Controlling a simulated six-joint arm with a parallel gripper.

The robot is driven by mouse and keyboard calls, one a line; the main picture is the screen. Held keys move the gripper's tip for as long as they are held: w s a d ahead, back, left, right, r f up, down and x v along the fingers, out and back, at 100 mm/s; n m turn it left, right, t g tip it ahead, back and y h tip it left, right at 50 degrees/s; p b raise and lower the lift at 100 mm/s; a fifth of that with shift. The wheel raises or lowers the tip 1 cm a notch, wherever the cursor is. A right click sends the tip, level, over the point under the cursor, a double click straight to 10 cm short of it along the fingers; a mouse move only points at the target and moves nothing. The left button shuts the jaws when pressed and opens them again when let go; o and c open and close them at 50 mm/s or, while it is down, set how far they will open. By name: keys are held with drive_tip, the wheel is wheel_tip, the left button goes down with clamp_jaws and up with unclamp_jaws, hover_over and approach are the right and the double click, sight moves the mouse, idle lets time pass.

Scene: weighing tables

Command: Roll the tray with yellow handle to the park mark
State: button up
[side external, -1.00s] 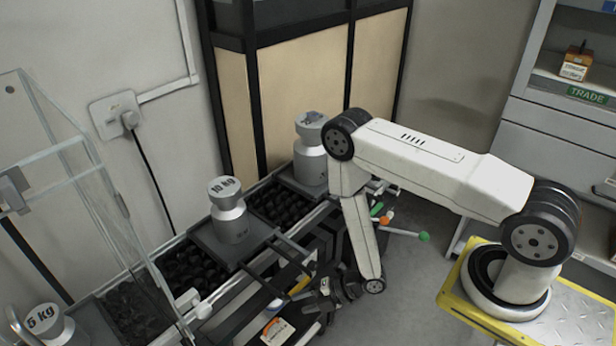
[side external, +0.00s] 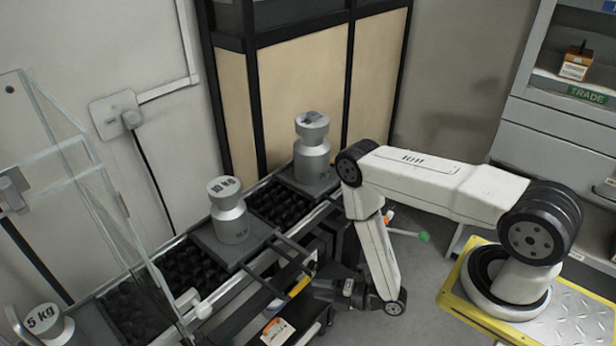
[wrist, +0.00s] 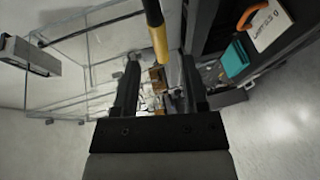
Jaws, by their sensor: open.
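The tray with the yellow handle (side external: 206,243) is a dark plate on the roller track, bearing a grey 10 kg weight (side external: 231,222). Dark bars reach from it toward my arm, and the yellow handle (side external: 300,286) shows at their near end. My gripper (side external: 318,289) is open, low beside this handle, pointing left. In the wrist view the yellow handle (wrist: 158,38) runs down from the top edge, in line with the gap between my open fingers (wrist: 159,62). I cannot tell whether they touch it. I cannot make out a park mark.
Another tray (side external: 290,183) with a grey weight (side external: 312,150) stands farther along the track. A clear glass enclosure (side external: 95,215) and a 5 kg weight (side external: 45,322) are at the left. Rods with a green knob (side external: 424,237) and an orange knob (side external: 389,215) stick out near my arm.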

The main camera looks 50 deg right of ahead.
drive_tip(key=x, duration=0.7)
drive_tip(key=shift+w, duration=0.3)
drive_tip(key=shift+a, duration=0.1)
clamp_jaws()
idle(1.2)
